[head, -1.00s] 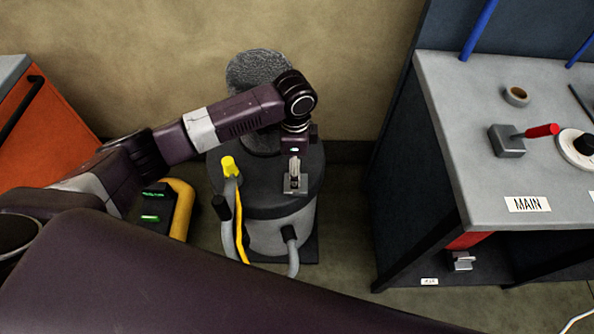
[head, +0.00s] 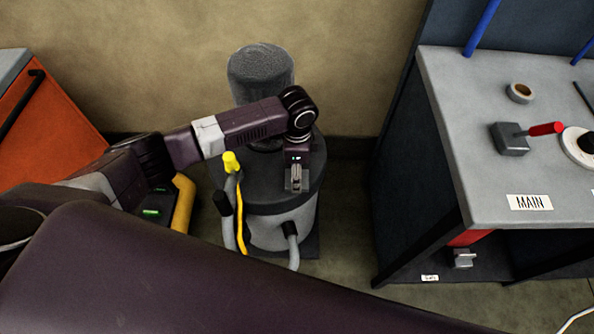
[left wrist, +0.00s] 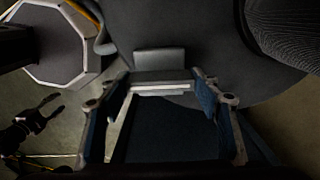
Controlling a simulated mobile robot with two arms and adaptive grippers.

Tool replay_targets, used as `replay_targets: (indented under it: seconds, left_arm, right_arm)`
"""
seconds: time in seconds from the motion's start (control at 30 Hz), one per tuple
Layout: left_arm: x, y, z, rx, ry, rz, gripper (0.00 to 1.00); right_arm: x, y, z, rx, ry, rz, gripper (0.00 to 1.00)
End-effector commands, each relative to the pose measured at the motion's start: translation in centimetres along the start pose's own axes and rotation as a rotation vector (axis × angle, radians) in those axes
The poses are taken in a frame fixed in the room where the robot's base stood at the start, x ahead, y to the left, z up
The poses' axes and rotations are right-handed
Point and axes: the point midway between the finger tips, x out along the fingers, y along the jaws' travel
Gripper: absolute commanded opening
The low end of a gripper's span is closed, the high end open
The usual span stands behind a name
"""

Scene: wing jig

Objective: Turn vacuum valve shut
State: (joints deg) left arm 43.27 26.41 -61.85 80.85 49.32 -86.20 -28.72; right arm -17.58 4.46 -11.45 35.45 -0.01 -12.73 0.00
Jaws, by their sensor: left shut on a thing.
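The vacuum unit is a grey drum (head: 275,232) with a dark lid, standing on the floor against the wall. My left gripper (head: 297,182) is over the front right of the lid. It is shut on a small grey fitting there, apparently the valve, which the gripper mostly hides in the head view. In the left wrist view, the fingers of my left gripper (left wrist: 160,110) stand on either side of a dark flat piece (left wrist: 165,130), with a grey block (left wrist: 160,60) just beyond. The valve's turn angle cannot be told.
A yellow-topped fitting (head: 231,162) and hoses are on the drum's left side. A dark mesh cylinder (head: 260,75) stands behind the arm. Floor between drum and bench is clear.

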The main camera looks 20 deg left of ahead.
Motion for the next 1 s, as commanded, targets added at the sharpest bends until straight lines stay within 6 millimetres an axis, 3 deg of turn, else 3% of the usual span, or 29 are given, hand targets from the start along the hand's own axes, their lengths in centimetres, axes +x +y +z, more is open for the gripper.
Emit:
replay_targets:
  seconds: [0.47, 1.0]
  left_arm:
    - [-0.2, 0.0, 0.0, 0.087, 0.000, 0.001, 0.33]
    - [-0.2, 0.0, 0.0, 0.554, 0.000, 0.001, 0.33]
  right_arm:
    - [-0.8, 0.1, -0.7, 0.000, 0.010, 0.002, 0.45]
    - [-3.1, 0.3, -1.0, -0.001, 0.011, 0.003, 0.45]
